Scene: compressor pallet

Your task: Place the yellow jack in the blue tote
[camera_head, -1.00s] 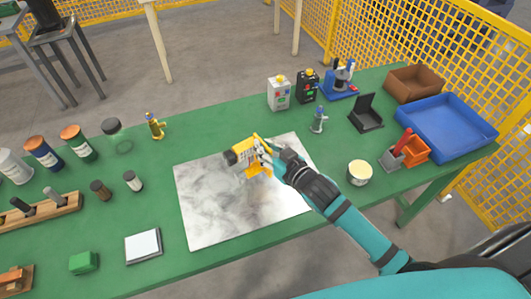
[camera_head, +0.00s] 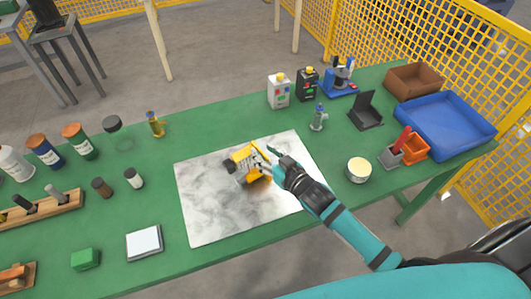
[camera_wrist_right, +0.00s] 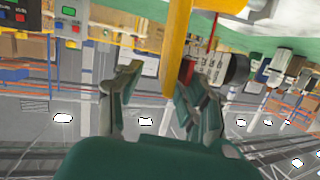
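The right finger overlaps a grey and dark part there. The blue tote (camera_head: 443,124) is empty at the table's far right. My left gripper is out of view.
A brown bin (camera_head: 413,82) stands behind the tote, and an orange bin (camera_head: 413,149) in front. A white tin (camera_head: 359,170), black open box (camera_head: 366,113) and small grey fixture (camera_head: 318,117) stand between sheet and tote.

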